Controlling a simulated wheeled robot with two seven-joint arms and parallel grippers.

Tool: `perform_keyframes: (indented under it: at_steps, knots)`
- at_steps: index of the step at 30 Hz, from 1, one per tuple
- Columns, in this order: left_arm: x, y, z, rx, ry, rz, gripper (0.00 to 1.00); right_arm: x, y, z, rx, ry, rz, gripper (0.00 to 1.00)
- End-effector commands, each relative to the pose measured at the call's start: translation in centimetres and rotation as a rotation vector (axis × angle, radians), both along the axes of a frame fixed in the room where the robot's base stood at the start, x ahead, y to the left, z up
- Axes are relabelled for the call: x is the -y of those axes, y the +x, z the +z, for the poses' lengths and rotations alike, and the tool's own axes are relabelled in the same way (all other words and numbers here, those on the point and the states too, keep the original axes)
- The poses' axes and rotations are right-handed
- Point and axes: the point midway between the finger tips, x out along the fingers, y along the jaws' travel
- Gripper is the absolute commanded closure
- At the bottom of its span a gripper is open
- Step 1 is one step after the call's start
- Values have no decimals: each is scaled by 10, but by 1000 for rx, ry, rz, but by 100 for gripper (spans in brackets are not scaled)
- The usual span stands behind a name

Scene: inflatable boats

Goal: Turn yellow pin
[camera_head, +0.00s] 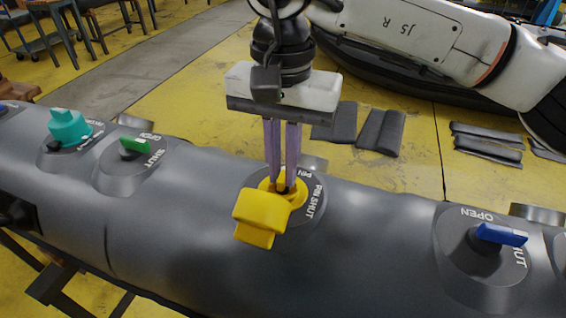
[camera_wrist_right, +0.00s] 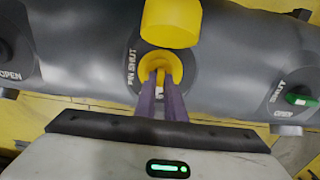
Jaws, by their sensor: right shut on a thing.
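The yellow pin valve (camera_head: 268,212) sits on the grey inflatable tube (camera_head: 370,240), on a round dark plate lettered PIN SHUT (camera_head: 312,200). Its yellow cap hangs open toward the front of the tube. In the right wrist view, the yellow cap (camera_wrist_right: 171,22) is at the top and the yellow ring (camera_wrist_right: 172,60) is below it. My right gripper (camera_head: 284,188) points down into the yellow ring, its purple fingers close together on the small pin in the centre. The pin is mostly hidden between the fingertips. The fingertips also show in the right wrist view (camera_wrist_right: 160,84). My left gripper is not in view.
A blue valve handle (camera_head: 500,234) is on the tube at the right. A green handle (camera_head: 141,147) and a teal cap (camera_head: 69,127) are at the left. Dark folded pads (camera_head: 380,132) lie on the yellow floor behind the tube.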

Motion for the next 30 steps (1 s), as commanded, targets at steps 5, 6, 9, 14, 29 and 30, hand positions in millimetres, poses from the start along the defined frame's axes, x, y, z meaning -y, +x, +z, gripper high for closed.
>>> perform_keyframes:
  at_steps: [5, 6, 9, 14, 29, 30]
  knots:
    - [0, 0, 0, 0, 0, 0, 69, 0, 0, 1, 1, 1, 1, 72]
    - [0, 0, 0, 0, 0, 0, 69, 0, 0, 1, 1, 1, 1, 72]
    - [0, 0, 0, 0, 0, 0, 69, 0, 0, 1, 1, 1, 1, 72]
    - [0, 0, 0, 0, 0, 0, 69, 0, 0, 3, 1, 1, 0, 72]
    - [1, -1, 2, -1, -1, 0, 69, -1, 0, 88, 3, 1, 0, 72]
    - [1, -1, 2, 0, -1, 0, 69, -1, 0, 92, 3, 1, 0, 72]
